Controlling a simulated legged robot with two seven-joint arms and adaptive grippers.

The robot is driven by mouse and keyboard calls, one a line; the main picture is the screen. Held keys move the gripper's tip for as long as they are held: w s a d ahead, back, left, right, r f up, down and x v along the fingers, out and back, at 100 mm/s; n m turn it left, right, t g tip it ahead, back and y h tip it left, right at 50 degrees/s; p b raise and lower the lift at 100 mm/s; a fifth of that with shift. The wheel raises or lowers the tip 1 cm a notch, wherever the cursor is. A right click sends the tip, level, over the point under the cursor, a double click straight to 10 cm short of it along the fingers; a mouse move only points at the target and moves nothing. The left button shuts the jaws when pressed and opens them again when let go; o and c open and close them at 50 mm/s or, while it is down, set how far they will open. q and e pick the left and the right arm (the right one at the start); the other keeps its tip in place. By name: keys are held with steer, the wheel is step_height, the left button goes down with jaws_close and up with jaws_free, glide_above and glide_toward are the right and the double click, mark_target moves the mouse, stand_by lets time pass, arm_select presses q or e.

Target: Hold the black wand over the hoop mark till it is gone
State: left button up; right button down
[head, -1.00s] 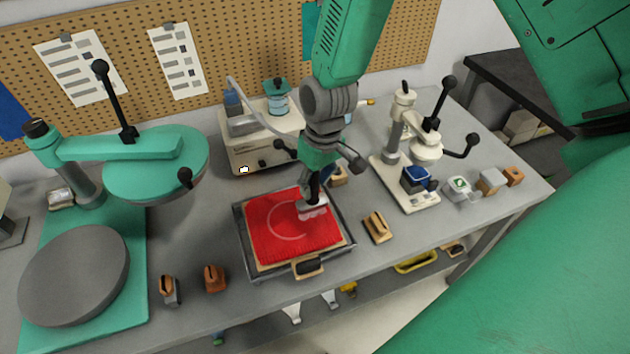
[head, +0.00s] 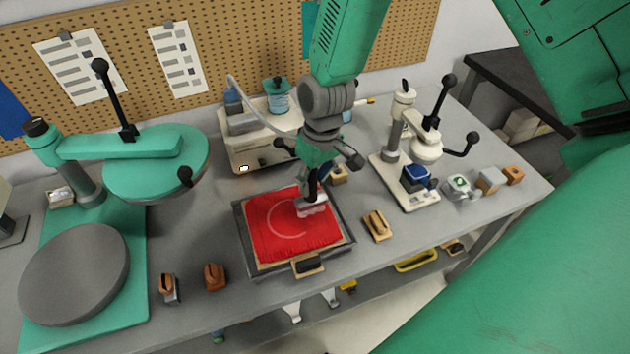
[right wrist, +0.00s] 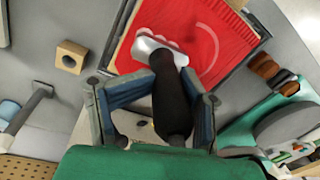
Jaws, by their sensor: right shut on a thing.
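A red cloth (head: 275,237) lies in a shallow dark tray (head: 243,264), with a pale ring-shaped hoop mark (head: 272,230) on it. The ring looks fainter on its right side, near the wand. My right gripper (head: 313,186) is shut on the black wand (right wrist: 171,105), whose handle stands between the fingers in the right wrist view. The wand's pale head (head: 312,208) is over the right part of the cloth, at the ring's edge. I cannot tell whether it touches the cloth. My left gripper is not in view.
A teal press (head: 155,165) with a round grey plate (head: 75,273) stands left. A cream machine (head: 262,150) with a hose and lit light is behind the tray. A smaller cream press (head: 415,180) stands right. Small wooden-handled tools (head: 377,224) lie around the tray.

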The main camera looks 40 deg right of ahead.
steer(key=shift+w+a, duration=0.15)
steer(key=shift+w, duration=0.75)
steer(key=shift+w+a, duration=0.1)
steer(key=shift+w, duration=0.75)
steer(key=shift+w+a+p, duration=0.25)
steer(key=shift+w+a, duration=0.35)
steer(key=shift+a, duration=0.2)
steer(key=shift+w+a+p, duration=0.25)
steer(key=shift+w+a, duration=0.35)
steer(key=shift+a, duration=0.2)
steer(key=shift+a, duration=0.1)
steer(key=shift+s+a+p, duration=0.15)
steer(key=shift+a+p, duration=0.15)
steer(key=shift+a, duration=0.65)
steer(key=shift+s+a+p, duration=0.1)
steer(key=shift+a+p, duration=0.15)
steer(key=shift+a, duration=0.7)
steer(key=shift+s+a+p, duration=0.45)
steer(key=shift+s+a, duration=0.15)
steer(key=shift+s, duration=0.2)
steer(key=shift+s+a+p, duration=0.4)
steer(key=shift+s+a, duration=0.2)
steer(key=shift+s, duration=0.2)
